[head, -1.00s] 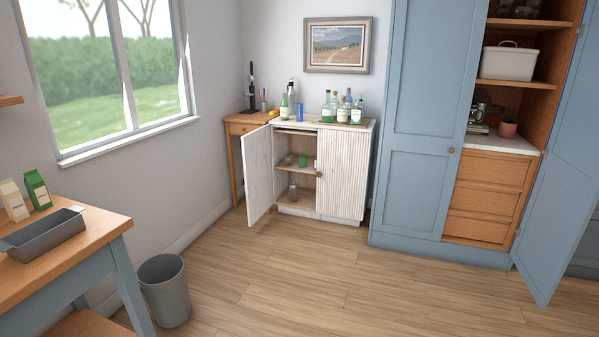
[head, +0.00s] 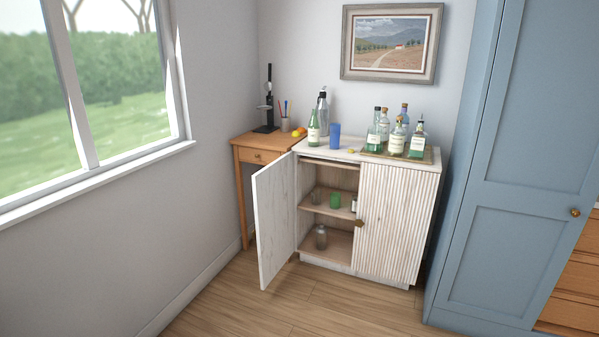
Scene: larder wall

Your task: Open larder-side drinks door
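The white drinks cabinet (head: 330,259) stands against the back wall. Through the opening I see shelves with a green glass (head: 335,200) and a clear jar (head: 321,237). Neither of my grippers is in view.
Bottles stand on a tray (head: 372,156) on the cabinet top, with a blue cup (head: 335,135) to their left. A wooden side table (head: 246,143) stands left. The tall blue larder (head: 511,210) closes in on the right. The floor (head: 290,309) in front is clear.

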